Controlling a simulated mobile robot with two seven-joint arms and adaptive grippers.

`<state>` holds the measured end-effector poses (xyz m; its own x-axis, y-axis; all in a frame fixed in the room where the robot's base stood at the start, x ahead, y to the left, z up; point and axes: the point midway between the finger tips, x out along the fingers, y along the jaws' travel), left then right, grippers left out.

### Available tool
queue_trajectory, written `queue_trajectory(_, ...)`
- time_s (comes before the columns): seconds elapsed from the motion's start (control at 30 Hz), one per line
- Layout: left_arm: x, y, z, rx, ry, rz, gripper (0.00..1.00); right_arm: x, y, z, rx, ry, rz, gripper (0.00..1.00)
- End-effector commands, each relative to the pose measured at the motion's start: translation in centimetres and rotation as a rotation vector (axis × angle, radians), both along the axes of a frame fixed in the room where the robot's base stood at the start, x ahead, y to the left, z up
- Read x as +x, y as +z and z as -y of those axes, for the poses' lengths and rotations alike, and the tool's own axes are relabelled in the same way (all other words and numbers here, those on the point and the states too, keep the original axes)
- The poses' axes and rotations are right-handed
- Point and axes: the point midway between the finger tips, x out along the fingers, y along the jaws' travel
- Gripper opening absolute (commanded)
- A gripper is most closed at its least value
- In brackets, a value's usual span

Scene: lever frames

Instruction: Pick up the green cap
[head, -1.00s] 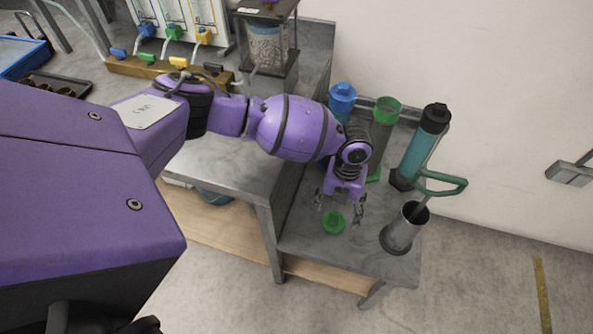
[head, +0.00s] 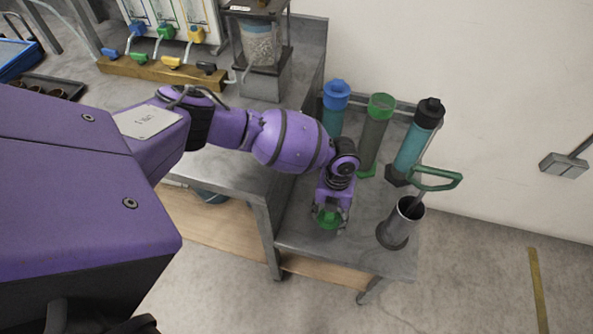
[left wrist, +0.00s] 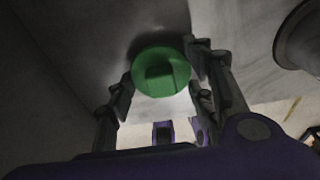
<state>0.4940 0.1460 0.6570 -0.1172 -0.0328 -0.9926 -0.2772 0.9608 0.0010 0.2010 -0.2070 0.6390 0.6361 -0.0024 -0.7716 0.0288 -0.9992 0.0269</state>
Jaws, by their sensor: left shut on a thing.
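The green cap (head: 328,219) is at the front left of the lower metal table, between the fingers of my left gripper (head: 329,222). In the left wrist view the round green cap (left wrist: 161,72) has a raised grip in its middle. The fingers of my left gripper (left wrist: 160,85) are closed on its two sides. I cannot tell whether the cap touches the table or is slightly raised. A green-rimmed cylinder (head: 379,105) with an open top stands at the back of the table. My right gripper is not in view.
A blue-capped cylinder (head: 335,110) and a black-capped teal cylinder (head: 412,145) stand beside the green-rimmed one. A grey metal pot (head: 397,228) with a green-handled tool (head: 437,181) stands on the right. A higher bench (head: 232,168) adjoins on the left.

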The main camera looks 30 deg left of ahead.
Motion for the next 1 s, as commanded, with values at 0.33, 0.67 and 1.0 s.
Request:
queue_trajectory(0.33, 0.3, 0.9, 0.1, -0.002, -0.001, 0.006, 0.25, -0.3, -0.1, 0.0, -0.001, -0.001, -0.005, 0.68)
queue_trajectory(0.67, -2.4, 7.5, 2.0, -0.005, -0.008, 0.010, 0.25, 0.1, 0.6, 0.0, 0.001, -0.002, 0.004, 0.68)
queue_trajectory(1.0, -8.9, 11.9, 6.2, -0.004, -0.006, 0.005, 0.25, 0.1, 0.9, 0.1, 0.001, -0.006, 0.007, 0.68)
